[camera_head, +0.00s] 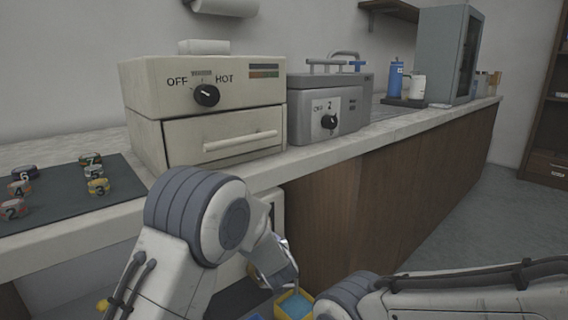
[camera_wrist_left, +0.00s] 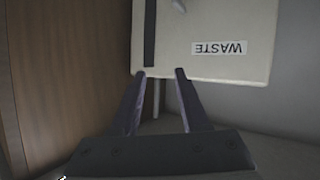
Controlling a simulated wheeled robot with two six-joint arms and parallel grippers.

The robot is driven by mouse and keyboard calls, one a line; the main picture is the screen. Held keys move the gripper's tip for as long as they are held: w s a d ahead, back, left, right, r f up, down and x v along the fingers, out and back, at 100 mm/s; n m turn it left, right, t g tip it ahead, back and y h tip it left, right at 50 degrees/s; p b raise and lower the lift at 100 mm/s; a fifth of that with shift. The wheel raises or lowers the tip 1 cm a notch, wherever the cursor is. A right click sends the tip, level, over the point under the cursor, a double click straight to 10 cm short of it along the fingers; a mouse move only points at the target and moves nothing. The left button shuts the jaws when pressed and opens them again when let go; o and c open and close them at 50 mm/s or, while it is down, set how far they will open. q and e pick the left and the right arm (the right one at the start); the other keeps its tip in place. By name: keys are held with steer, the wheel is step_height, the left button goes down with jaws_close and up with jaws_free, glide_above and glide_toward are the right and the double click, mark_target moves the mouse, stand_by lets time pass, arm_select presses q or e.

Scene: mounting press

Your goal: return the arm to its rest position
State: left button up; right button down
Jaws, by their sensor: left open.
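My left arm (camera_head: 190,225) comes in from the lower left in the head view, bent over the counter's front edge and reaching down beside the cabinet. Its gripper is mostly hidden there. In the left wrist view my left gripper (camera_wrist_left: 162,73) is open, with nothing between its two dark fingers. A pale box labelled WASTE (camera_wrist_left: 218,48), its lettering upside down, is in front of the fingertips; I cannot tell whether they touch it. My right arm (camera_head: 450,296) lies across the lower right of the head view, with its gripper out of view.
The counter holds a cream press with an OFF/HOT dial (camera_head: 200,105), a grey unit (camera_head: 325,110) and a dark mat (camera_head: 75,185) with several numbered pucks. A yellow tray with blue inside (camera_head: 294,305) is low by my arms. Brown cabinet fronts (camera_head: 400,190) border open floor (camera_head: 490,235).

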arm_select(q)
steer(key=s+a+f+m+g+h, duration=0.1)
steer(key=s+a+g, duration=0.3)
steer(key=s, duration=0.6)
steer(key=s+a+f+m+g, duration=0.1)
steer(key=s+a+g, duration=0.3)
steer(key=s, duration=0.6)
steer(key=s+a+f+m+g+h, duration=0.1)
steer(key=s+a+g, duration=0.1)
steer(key=s+a, duration=0.6)
steer(key=s+d+r+m+g+h+p, duration=0.1)
steer(key=s+d+r+m+g+p, duration=0.2)
steer(key=s+d+r, duration=0.4)
steer(key=s+d+r+m+p, duration=0.3)
steer(key=s+d+r+m, duration=0.15)
steer(key=s+d, duration=0.45)
step_height(320, 180, up, 37)
steer(key=p, duration=3.6)
steer(key=shift+a+p, duration=0.2)
steer(key=shift+p, duration=0.1)
steer(key=shift+f, duration=0.15)
